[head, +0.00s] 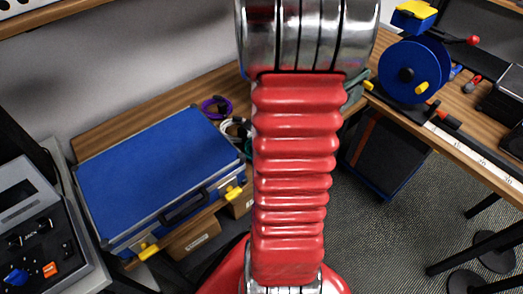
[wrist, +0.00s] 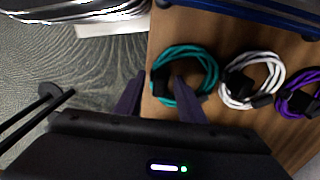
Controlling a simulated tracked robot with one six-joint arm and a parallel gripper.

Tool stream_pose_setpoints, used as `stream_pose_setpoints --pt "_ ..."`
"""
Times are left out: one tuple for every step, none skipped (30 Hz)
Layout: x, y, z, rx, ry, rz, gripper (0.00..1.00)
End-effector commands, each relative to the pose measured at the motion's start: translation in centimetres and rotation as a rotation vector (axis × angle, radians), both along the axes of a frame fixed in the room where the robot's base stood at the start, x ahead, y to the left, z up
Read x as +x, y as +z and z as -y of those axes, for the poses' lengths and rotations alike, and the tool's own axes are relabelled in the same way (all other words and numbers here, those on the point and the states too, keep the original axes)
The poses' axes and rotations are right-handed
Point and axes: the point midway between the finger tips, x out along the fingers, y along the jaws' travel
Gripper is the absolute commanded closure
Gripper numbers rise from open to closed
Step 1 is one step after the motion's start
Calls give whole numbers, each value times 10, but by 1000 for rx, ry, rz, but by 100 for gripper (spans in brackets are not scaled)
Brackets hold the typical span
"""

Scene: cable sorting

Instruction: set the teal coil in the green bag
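The teal coil (wrist: 209,68) lies on the wooden bench top near its edge, with a black tie on its left part. In the head view only a sliver of teal shows beside my arm. My gripper (wrist: 159,77) is open, one finger past the bench edge and the other over the coil, with the coil's left side between them. Whether the fingers touch it I cannot tell. I cannot clearly make out the green bag; a grey-green shape (head: 355,92) beside my arm is mostly hidden.
A white coil (wrist: 240,69) and a purple coil (wrist: 293,102) lie right of the teal one. A closed blue case (head: 150,165) lies on the bench. A blue spool (head: 410,70) stands on the right-hand bench. Grey carpet lies between the benches.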

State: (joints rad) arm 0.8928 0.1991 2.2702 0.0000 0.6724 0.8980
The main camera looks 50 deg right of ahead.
Motion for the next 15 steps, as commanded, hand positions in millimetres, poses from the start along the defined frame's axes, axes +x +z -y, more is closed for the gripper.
stream_pose_setpoints --pt "0 0 0 0 0 0 64" --pt "0 0 0 0 0 0 64" --pt "0 0 0 0 0 0 64" --pt "0 0 0 0 0 0 64" --pt "0 0 0 0 0 0 64" --pt "0 0 0 0 0 0 65" --pt "0 0 0 0 0 0 68" --pt "0 0 0 0 0 0 70" --pt "0 0 0 0 0 0 72" --pt "0 0 0 0 0 0 75" --pt "0 0 0 0 0 0 77" --pt "0 0 0 0 0 0 80" --pt "0 0 0 0 -1 0 82" --pt "0 0 0 0 -1 0 84" --pt "0 0 0 0 -1 0 87"
